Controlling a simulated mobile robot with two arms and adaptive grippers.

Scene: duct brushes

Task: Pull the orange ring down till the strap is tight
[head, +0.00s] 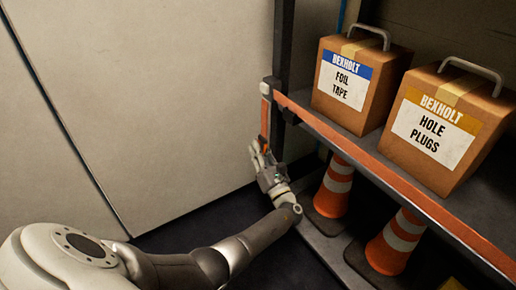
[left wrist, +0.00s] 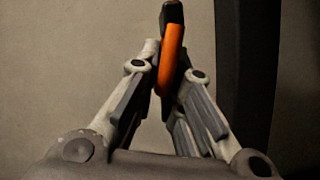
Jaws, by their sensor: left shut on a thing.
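The orange ring (left wrist: 172,55) stands upright between the fingers of my left gripper (left wrist: 168,80) in the left wrist view. The gripper is shut on it. A dark end piece (left wrist: 173,14) sits at the top of the ring. In the head view, my left gripper (head: 259,152) is at the foot of an orange strip (head: 264,117), which seems to be the strap. The strip hangs below a pale fitting (head: 265,89) at the shelf corner. The fingers hide part of the ring, and I cannot tell how tight the strap is. My right gripper is not in view.
A dark shelf post (head: 283,50) rises close beside the gripper. The shelf with an orange edge (head: 400,185) holds a foil tape box (head: 323,101) and a hole plugs box (head: 393,151). Orange cones (head: 333,190) stand below. A pale wall panel (head: 150,100) fills the left.

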